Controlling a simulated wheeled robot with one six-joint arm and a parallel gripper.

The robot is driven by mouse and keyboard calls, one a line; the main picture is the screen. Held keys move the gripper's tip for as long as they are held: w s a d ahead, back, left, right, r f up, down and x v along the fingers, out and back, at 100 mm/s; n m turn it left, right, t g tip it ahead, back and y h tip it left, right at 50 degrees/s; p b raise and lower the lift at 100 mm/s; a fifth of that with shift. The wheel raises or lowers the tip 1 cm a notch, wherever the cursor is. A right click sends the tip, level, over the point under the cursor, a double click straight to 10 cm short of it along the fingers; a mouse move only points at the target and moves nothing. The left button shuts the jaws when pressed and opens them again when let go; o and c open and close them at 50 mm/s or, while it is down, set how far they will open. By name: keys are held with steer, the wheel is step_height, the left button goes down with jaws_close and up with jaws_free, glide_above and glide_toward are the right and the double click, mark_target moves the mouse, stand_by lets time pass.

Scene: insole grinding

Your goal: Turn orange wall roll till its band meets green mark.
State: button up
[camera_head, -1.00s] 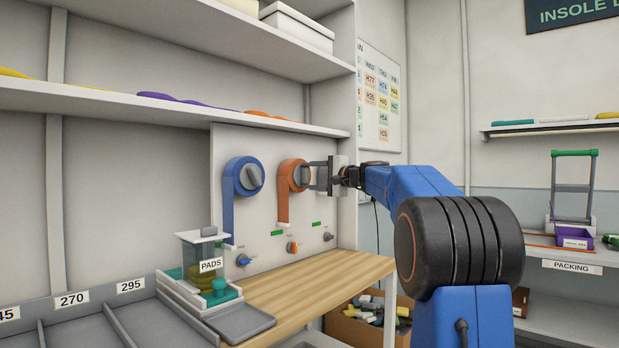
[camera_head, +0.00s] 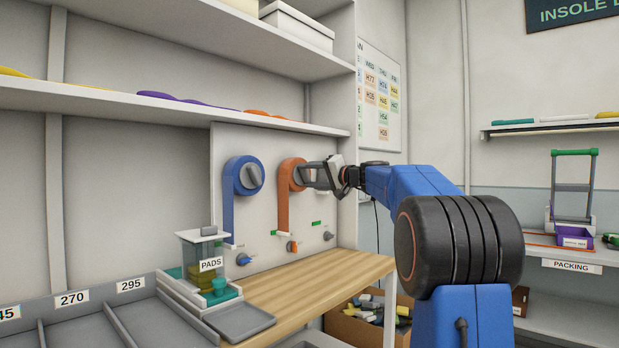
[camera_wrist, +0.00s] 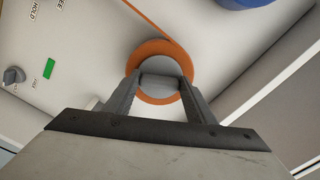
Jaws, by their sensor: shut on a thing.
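The orange wall roll (camera_head: 285,172) is on the pale wall panel, its orange band (camera_head: 283,210) hanging straight down. The band's pale lower end (camera_head: 283,234) is beside a green mark (camera_head: 274,233), at about the same height; whether they line up exactly is too small to tell. My gripper (camera_head: 304,175) is tilted and shut on the roll's grey knob (camera_wrist: 160,84), which is between both fingers in the wrist view. The orange roll (camera_wrist: 160,50) surrounds the knob there, partly hidden by the fingers. Its band (camera_wrist: 145,14) runs to the upper left.
A blue roll (camera_head: 231,190) is to the left. Small blue (camera_head: 243,259) and orange (camera_head: 292,246) knobs are below. Another green mark (camera_head: 317,223) is to the right. A wooden bench (camera_head: 310,285) and a pads dispenser (camera_head: 202,260) stand below; a shelf (camera_head: 180,109) is overhead.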

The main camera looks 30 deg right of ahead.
steer(key=shift+f, duration=0.15)
steer(key=o, duration=1)
steer(key=shift+o, duration=0.2)
steer(key=v, duration=1.7)
steer(key=shift+s, duration=0.2)
